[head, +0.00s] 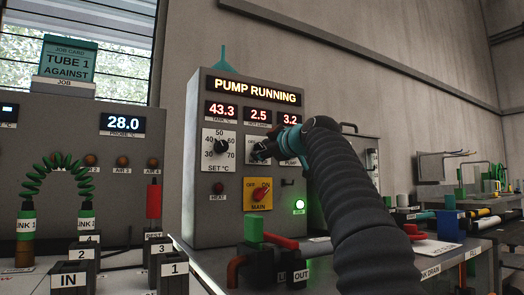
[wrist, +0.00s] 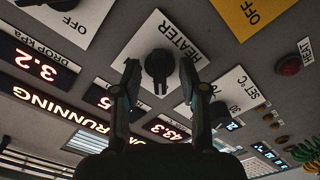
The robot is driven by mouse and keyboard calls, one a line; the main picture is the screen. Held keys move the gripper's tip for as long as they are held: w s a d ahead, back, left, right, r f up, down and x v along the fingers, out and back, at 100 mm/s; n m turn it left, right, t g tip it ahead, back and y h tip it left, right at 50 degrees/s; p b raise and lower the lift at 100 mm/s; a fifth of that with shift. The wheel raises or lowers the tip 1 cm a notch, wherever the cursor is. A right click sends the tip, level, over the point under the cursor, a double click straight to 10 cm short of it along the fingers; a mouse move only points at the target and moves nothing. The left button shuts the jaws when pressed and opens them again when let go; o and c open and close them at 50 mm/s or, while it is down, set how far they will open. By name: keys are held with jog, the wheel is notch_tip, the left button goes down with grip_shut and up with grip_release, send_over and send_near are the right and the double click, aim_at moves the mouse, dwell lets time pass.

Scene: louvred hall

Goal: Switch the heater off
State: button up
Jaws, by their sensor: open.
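The heater switch is a black rotary knob (wrist: 159,66) on a white plate marked HEATER, seen upside down in the wrist view. In the head view its plate (head: 250,143) is partly covered by my gripper (head: 280,146), and I cannot tell the knob's setting. In the wrist view my gripper (wrist: 160,68) is open, with one finger on each side of the knob. I cannot tell whether the fingers touch it. The HEAT lamp (head: 219,188) looks dark red; it also shows in the wrist view (wrist: 288,66).
The panel (head: 205,222) reads PUMP RUNNING. A SET °C dial (head: 220,146) is left of the heater plate. Below are a red MAIN switch (head: 260,193) on yellow and a lit green lamp (head: 299,205). Valves with green (head: 253,230) and red handles stand in front.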

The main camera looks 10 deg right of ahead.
jog(key=v, duration=0.7)
jog(key=shift+b, duration=0.35)
jog(key=shift+s, duration=0.1)
jog(key=v, duration=1.1)
jog(key=shift+s+d, duration=0.15)
jog(key=shift+s, duration=0.25)
